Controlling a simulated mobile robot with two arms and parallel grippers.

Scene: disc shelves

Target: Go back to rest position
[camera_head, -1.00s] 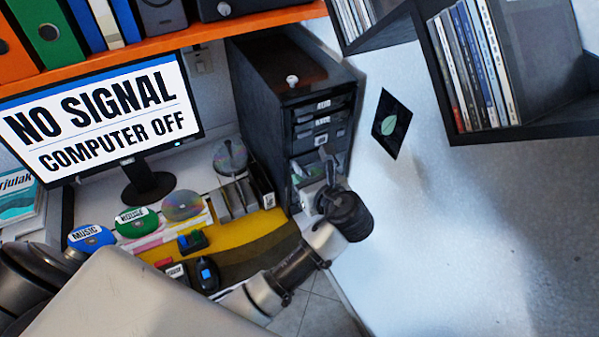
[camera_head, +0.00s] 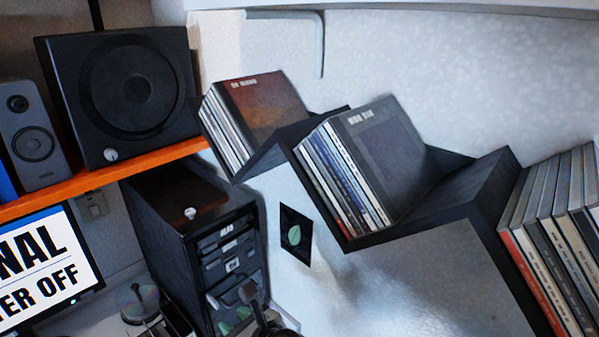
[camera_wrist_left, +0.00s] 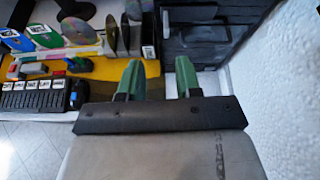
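My left gripper (camera_head: 252,300) is at the bottom edge of the head view, in front of the black drawer tower (camera_head: 185,220); only its end shows. In the left wrist view its two green fingers (camera_wrist_left: 159,70) stand apart with nothing between them. Beyond them are the desk and the tower's dark front (camera_wrist_left: 205,35). My right gripper is in neither view.
The black wall shelf (camera_head: 440,205) holds several disc cases on the right. A large black speaker (camera_head: 130,90) stands on the orange shelf (camera_head: 110,178). The monitor (camera_head: 40,260) is at lower left.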

